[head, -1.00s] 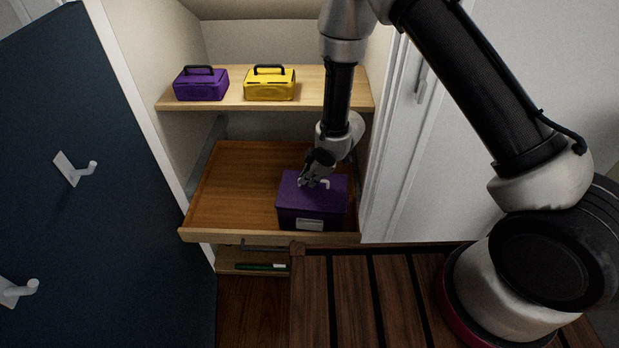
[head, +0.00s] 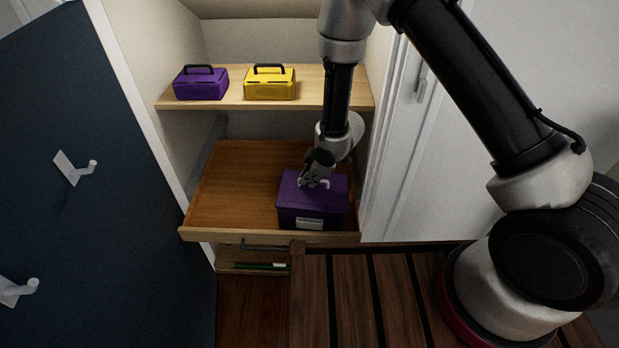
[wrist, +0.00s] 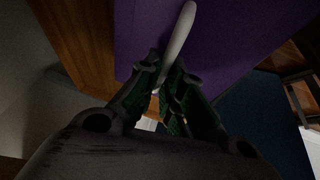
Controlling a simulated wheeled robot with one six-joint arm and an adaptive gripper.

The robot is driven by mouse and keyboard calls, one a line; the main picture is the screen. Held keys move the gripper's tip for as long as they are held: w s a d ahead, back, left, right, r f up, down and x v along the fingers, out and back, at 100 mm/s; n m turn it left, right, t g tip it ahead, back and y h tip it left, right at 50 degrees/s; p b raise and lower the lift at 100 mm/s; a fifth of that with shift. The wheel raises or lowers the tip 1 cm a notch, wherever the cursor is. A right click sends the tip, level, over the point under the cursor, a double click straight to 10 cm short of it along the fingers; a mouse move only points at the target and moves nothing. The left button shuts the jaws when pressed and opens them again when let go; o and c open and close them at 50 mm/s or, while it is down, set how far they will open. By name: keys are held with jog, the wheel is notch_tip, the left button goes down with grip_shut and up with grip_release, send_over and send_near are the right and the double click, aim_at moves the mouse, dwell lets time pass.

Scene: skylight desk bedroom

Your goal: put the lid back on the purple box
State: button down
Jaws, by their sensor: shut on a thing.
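The purple box (head: 290,216) stands upright at the right front of the pulled-out wooden drawer, with a pale label on its front. Its purple lid (head: 335,187) lies over the top and looks level; I cannot tell whether it is fully seated. The lid has a pale bar handle (head: 326,184), which also shows in the wrist view as a white curved bar (wrist: 182,32) against the purple lid surface (wrist: 225,40). My gripper (head: 314,183) is above the lid, shut on the handle. In the wrist view its fingers (wrist: 165,88) close around the handle's lower end, hiding part of it.
The drawer (head: 228,190) is bare left of the box. A shelf (head: 330,92) above holds a purple case (head: 201,86) and a yellow case (head: 270,86) with black handles. A dark blue door (head: 110,230) with hooks is at left, a slatted wooden top (head: 345,300) in front.

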jog(key=c, duration=1)
grip_release()
jog(key=shift+r, duration=3.45)
grip_shut()
